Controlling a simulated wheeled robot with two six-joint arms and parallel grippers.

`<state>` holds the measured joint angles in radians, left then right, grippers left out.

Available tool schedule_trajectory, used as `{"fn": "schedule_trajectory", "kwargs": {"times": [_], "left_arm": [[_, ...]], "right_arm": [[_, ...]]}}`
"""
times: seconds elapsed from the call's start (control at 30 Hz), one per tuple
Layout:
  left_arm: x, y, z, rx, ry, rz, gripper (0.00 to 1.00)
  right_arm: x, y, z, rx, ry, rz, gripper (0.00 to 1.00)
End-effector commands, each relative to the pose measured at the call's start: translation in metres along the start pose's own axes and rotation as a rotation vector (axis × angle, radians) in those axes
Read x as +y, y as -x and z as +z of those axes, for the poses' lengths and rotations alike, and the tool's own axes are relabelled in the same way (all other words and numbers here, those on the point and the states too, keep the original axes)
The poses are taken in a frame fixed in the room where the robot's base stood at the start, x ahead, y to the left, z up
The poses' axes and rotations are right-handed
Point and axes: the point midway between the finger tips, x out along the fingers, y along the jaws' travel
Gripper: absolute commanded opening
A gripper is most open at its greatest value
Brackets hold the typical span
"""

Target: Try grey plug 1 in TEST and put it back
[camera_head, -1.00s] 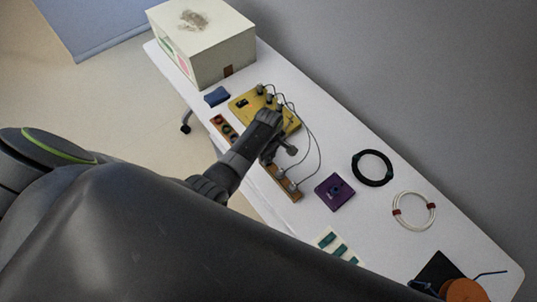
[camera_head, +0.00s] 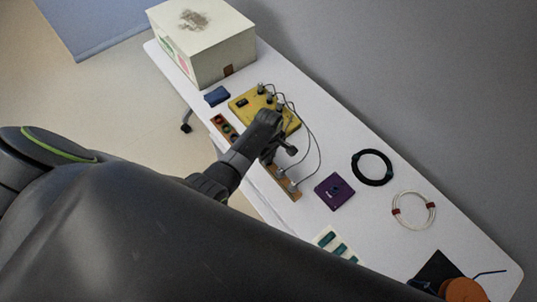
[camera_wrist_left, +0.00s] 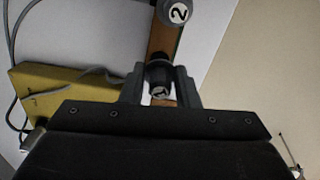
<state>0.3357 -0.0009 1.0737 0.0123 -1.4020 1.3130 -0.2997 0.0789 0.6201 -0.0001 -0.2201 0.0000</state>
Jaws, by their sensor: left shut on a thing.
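My left gripper (camera_wrist_left: 160,88) is shut on grey plug 1 (camera_wrist_left: 159,76), which has a white label marked 1. In the left wrist view the plug is in line with the wooden rail (camera_wrist_left: 163,38); I cannot tell whether it sits in the rail or is above it. Plug 2 (camera_wrist_left: 177,12) stands farther along the rail. In the head view my left gripper (camera_head: 277,155) is between the yellow board (camera_head: 242,107) and the rail (camera_head: 291,190), and the arm hides part of both. Grey plugs with cables stand on the board; the TEST label is not readable.
A cream box (camera_head: 225,55) and a blue block (camera_head: 216,96) are at the table's far end. A purple box (camera_head: 334,191), a black cable coil (camera_head: 372,167) and a white coil (camera_head: 414,210) lie to the right. Grey cables loop from the board towards the rail.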

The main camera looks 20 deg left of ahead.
Motion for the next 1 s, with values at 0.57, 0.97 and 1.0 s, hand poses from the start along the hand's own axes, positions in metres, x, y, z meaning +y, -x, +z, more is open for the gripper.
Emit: {"fn": "schedule_trajectory", "kwargs": {"times": [0.57,0.97,1.0], "left_arm": [[0.000,-0.011,0.000,0.000,0.000,-0.001,0.01],[0.000,-0.015,0.000,0.000,0.000,-0.001,0.48],[0.000,-0.015,0.000,0.000,0.000,-0.001,0.53]], "right_arm": [[-0.001,-0.008,0.001,0.000,0.000,0.000,0.36],[-0.001,-0.011,0.001,0.000,0.000,0.000,0.36],[-0.001,-0.011,0.001,0.000,0.000,0.000,0.36]]}}
